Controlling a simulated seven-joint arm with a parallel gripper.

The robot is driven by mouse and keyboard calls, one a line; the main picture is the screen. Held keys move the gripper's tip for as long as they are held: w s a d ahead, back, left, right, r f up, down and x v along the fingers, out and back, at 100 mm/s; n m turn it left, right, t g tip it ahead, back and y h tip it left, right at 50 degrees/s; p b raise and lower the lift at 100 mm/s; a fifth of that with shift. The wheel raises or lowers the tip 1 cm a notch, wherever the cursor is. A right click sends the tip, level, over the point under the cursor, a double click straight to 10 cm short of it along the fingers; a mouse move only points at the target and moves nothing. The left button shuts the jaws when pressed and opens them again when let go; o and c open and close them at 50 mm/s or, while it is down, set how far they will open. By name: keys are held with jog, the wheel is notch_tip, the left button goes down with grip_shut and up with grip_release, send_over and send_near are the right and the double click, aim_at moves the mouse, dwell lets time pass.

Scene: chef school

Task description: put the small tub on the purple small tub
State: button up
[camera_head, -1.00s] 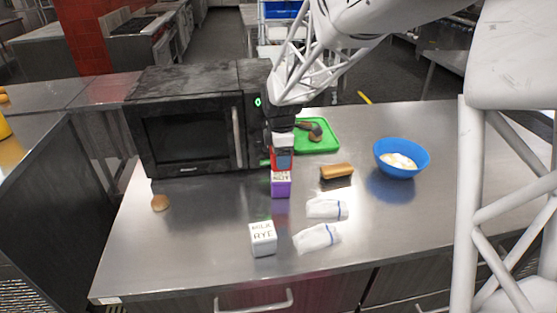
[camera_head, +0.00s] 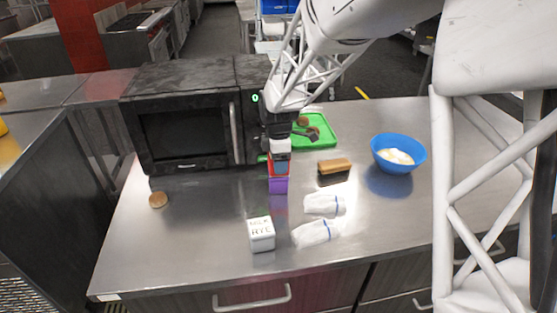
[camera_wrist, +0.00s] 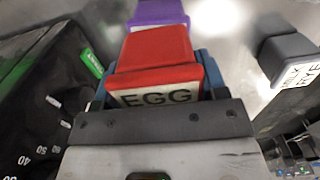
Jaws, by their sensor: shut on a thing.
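My gripper (camera_head: 280,168) points down near the middle of the counter, its blue fingers shut on a small tub with a red lid. The tub (camera_wrist: 158,65) shows a label reading EGG in the wrist view and is mostly hidden by my fingers in the head view. The purple small tub (camera_head: 278,186) stands on the counter and shows just below my gripper in the head view. It also shows beyond the red lid in the wrist view (camera_wrist: 158,13). The held tub hides the purple tub's upper part. I cannot tell whether the two touch.
A black microwave (camera_head: 187,123) stands left behind.

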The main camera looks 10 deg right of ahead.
jog(key=shift+f, duration=0.15)
jog(key=o, duration=1)
jog(key=shift+o, duration=0.2)
notch_tip(320, 180, up, 12)
jog(key=shift+r, duration=0.15)
dwell(0.6)
